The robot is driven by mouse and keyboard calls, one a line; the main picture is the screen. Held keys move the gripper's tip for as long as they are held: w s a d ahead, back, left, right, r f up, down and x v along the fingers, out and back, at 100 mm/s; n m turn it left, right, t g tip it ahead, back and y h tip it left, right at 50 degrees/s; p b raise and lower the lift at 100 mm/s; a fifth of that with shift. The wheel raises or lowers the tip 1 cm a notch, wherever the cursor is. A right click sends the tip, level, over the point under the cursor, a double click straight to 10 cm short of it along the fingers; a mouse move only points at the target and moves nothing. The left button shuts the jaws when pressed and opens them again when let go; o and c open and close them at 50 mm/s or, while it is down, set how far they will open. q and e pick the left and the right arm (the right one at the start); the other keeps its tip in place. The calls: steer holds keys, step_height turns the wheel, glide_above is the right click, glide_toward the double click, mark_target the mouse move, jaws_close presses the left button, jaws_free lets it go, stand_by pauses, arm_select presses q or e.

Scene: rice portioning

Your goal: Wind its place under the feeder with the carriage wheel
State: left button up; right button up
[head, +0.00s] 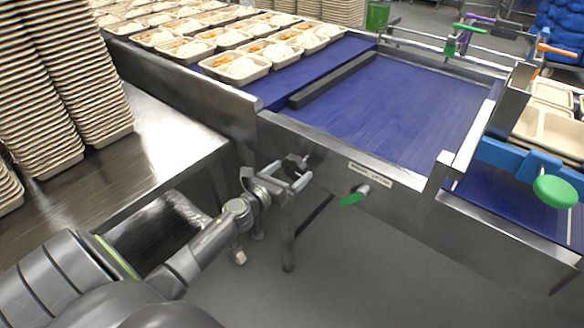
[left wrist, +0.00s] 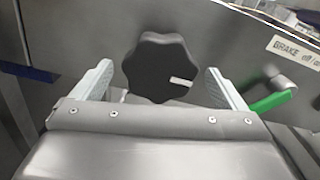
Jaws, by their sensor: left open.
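The carriage wheel is a black lobed knob with a white mark (left wrist: 157,62), on the metal side panel in the left wrist view. In the head view it is a small dark knob (head: 294,161) on the conveyor's near side. My left gripper (head: 289,175) is open, facing the panel. In the left wrist view its fingers (left wrist: 159,73) stand on either side of the knob, with a visible gap on each side. I cannot tell how far the fingertips reach over it. My right gripper is not in view. I cannot tell which part is the feeder.
A green-handled brake lever (head: 354,197) sits just right of the wheel, under a label (head: 372,172). Filled trays (head: 236,66) stand on the blue belt (head: 395,105). Stacked empty trays (head: 55,75) are at left. A blue bracket with a green knob (head: 555,192) is at right.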

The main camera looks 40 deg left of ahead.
arm_select(q)
steer(key=shift+w, duration=0.8)
steer(key=shift+c, duration=0.2)
steer(key=c, duration=0.9)
steer(key=shift+c, duration=0.2)
